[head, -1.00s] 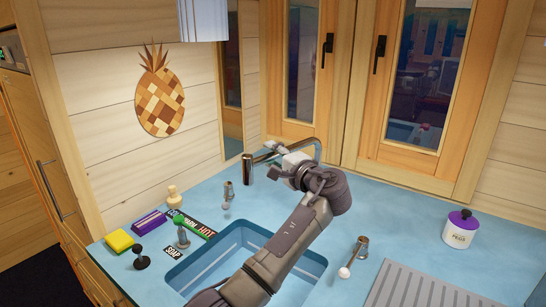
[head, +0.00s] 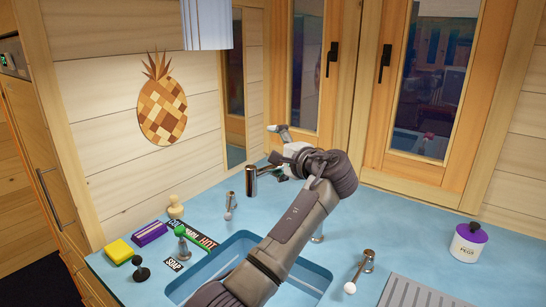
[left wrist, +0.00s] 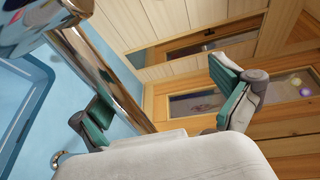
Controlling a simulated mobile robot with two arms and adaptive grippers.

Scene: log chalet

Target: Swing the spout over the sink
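The shiny metal spout (head: 252,182) shows its downturned end over the counter behind and left of the blue sink (head: 203,270). The rest of it is hidden by my left arm. In the left wrist view the spout tube (left wrist: 118,70) runs diagonally between the fingers, closer to the left finger. I cannot tell whether it touches that finger. My left gripper (head: 280,150) is open, its green-padded fingers (left wrist: 165,103) wide apart around the tube. The sink's edge also shows in the left wrist view (left wrist: 40,72). My right gripper is not in view.
Metal levers with white knobs stand left (head: 230,203) and right (head: 361,269) of my arm. A sponge (head: 119,250), a purple box (head: 149,233) and a soap pump (head: 181,240) are left of the sink. A lidded jar (head: 467,243) stands right. Windows (head: 425,85) are behind.

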